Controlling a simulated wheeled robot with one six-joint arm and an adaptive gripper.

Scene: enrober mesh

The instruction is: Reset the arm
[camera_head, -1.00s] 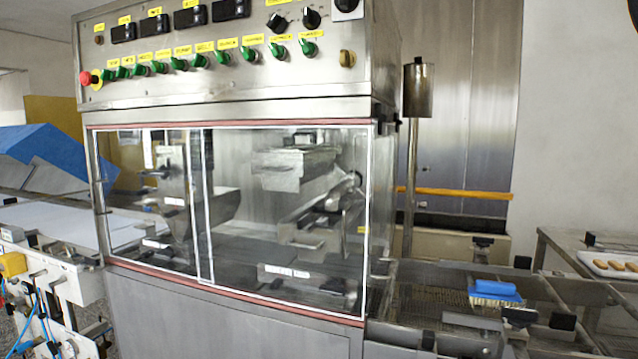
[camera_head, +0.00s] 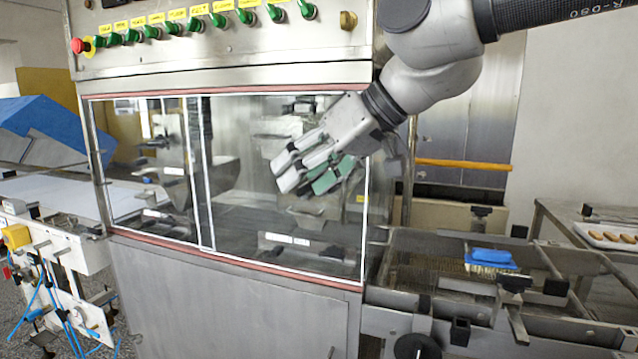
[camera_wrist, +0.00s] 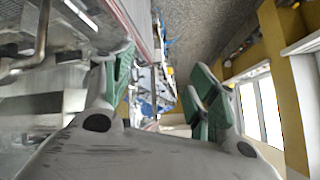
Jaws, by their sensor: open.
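My gripper (camera_head: 312,176) is in the head view, in front of the right-hand glass pane of the steel enrober machine (camera_head: 230,322). Its fingers are apart, with green inner pads, and point down and to the left. Nothing is between them. In the wrist view my gripper (camera_wrist: 160,88) shows its green-padded fingers spread wide and empty. My arm comes in from the upper right of the head view. Whether the fingers touch the glass I cannot tell.
A blue-handled brush (camera_head: 490,258) lies on the mesh conveyor at right. A white tray (camera_head: 601,240) with several bars is on the table at far right. Green switches and a red emergency stop button (camera_head: 79,46) line the panel above the glass.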

